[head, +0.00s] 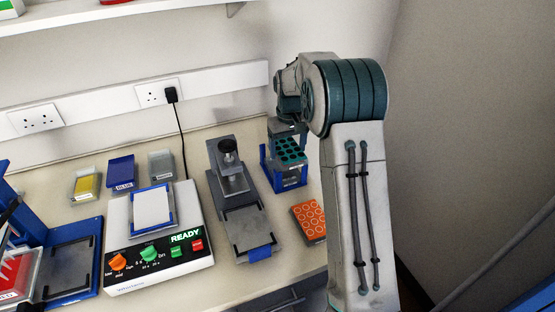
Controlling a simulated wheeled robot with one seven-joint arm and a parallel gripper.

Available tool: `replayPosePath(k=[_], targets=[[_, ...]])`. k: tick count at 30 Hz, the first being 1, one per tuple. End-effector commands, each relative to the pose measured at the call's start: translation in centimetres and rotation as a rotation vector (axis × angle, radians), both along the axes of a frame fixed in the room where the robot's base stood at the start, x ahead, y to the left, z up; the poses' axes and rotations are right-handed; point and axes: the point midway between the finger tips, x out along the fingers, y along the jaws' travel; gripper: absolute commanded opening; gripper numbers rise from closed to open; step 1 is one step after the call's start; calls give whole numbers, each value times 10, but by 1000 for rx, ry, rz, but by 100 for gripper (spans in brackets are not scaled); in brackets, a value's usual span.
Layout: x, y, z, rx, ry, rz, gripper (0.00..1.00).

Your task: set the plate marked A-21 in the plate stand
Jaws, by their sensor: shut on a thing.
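My gripper (288,129) is at the back right of the bench, partly hidden by my own arm, and its fingertips do not show clearly. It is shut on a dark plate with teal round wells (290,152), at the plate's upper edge. This plate is at a blue stand (291,184), tilted with its wells facing forward; whether it rests fully in the stand I cannot tell. An orange plate with pale rings (309,221) lies in front of the stand. I cannot read A-21 on either plate.
A grey press-like device (232,183) stands left of the stand. A white instrument (158,262) with a READY display and a white plate on top is further left. Small yellow (85,186), blue (121,171) and grey (161,164) boxes stand behind it. A wall is behind.

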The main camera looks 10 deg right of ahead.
Motion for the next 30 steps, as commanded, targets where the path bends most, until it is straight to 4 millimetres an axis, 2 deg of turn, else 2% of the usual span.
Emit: replayPosePath(k=[1,8,11,19,30], targets=[[2,5,-6,0,0,0,51],[3,14,-13,1,3,-3,51],[3,15,-20,2,5,0,43],[3,13,-51,0,3,-2,43],[4,12,-52,0,0,-3,43]])
